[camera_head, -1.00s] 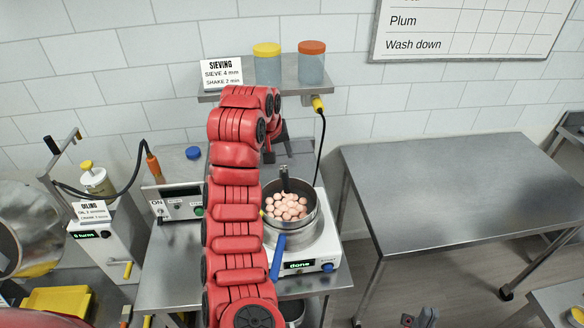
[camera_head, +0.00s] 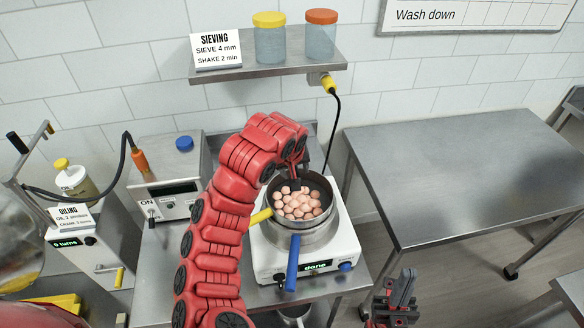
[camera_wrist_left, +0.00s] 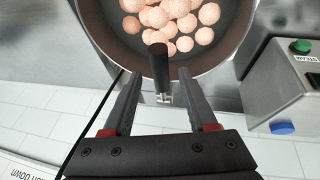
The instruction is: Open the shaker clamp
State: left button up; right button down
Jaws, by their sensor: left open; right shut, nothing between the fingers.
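The shaker (camera_head: 270,262) is a white machine with a display reading "done". A round metal sieve pan (camera_head: 304,238) holding several pink balls (camera_head: 298,203) sits on top of it. The clamp's black handle (camera_wrist_left: 160,58), with a metal part below it, shows at the pan rim in the left wrist view. My left gripper (camera_wrist_left: 160,76) is open, with one finger on each side of the handle. In the head view, my left arm hides the clamp at the back of the pan. My right gripper (camera_head: 405,285) is shut and empty at the bottom, away from the shaker.
A blue handle (camera_head: 292,262) sticks out at the pan's front and a yellow handle (camera_head: 260,216) at its left. A control box (camera_head: 170,190) stands left of the shaker. A shelf (camera_head: 262,68) with two jars is above. The steel table (camera_head: 455,175) at right is bare.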

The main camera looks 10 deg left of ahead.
pick_arm(q)
jog(key=shift+w+a+f, duration=0.15)
jog(key=shift+w+f, duration=0.2)
jog(key=shift+f, duration=0.2)
jog(key=shift+s+d+r, duration=0.1)
jog(key=shift+s+d, duration=0.1)
jog(key=shift+w, duration=0.1)
grip_shut()
dwell(0.8)
